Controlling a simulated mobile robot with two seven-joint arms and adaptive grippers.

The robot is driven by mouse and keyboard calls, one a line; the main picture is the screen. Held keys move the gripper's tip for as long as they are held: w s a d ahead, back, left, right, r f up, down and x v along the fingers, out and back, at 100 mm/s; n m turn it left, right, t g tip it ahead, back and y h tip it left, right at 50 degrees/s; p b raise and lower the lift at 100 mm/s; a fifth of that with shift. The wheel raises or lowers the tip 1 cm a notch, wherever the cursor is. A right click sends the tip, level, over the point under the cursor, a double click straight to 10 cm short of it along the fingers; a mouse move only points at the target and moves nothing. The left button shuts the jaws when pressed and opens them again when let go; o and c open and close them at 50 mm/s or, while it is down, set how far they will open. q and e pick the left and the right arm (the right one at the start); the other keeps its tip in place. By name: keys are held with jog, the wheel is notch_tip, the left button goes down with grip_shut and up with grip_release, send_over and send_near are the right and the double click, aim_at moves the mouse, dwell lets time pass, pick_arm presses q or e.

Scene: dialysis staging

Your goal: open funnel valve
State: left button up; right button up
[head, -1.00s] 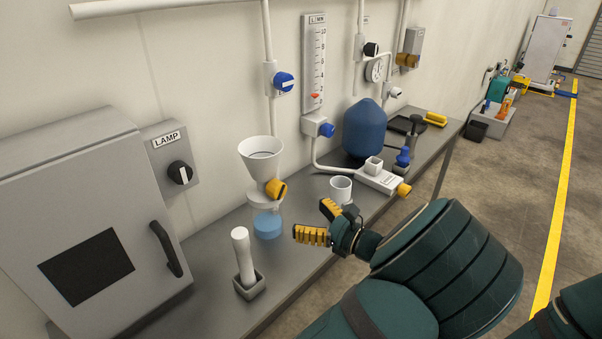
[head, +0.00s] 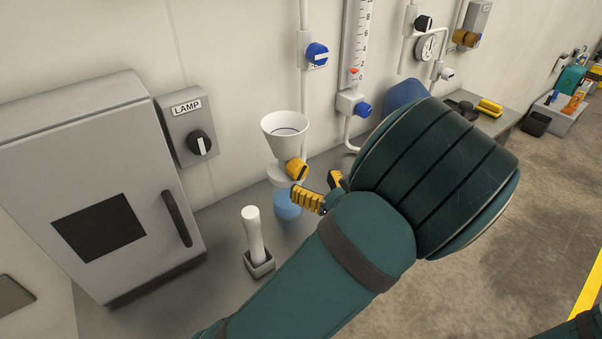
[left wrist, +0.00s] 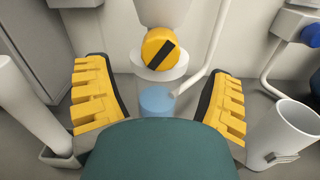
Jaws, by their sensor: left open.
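The white funnel (head: 285,132) stands by the wall, above a clear vessel with blue liquid (head: 287,207). Its valve is a yellow knob (head: 297,169) on the funnel's neck. In the left wrist view the knob (left wrist: 159,46) faces me, with a dark slanted bar running from lower left to upper right. My left gripper (head: 321,190) is open and empty, just in front of and slightly below the knob. Its yellow fingers (left wrist: 158,98) stand wide on either side of the vessel, apart from the knob. The palm is hidden behind my arm. My right gripper is not in view.
A white pestle-like rod (head: 254,235) stands in a small grey holder left of the gripper. A grey cabinet (head: 90,180) and lamp switch (head: 200,145) are at left. A white cup (left wrist: 285,130) stands close to the right finger. A blue wall valve (head: 317,54) is above.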

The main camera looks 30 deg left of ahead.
aim_at(301, 172)
pick_arm(q)
jog(key=shift+b+x, duration=0.3)
jog(key=shift+x, duration=2.35)
jog(key=c, duration=1.2)
jog(key=shift+n, duration=0.4)
jog(key=n, duration=0.2)
jog(key=shift+n, duration=0.3)
jog(key=shift+n+b, duration=0.45)
jog(key=shift+n, duration=1.05)
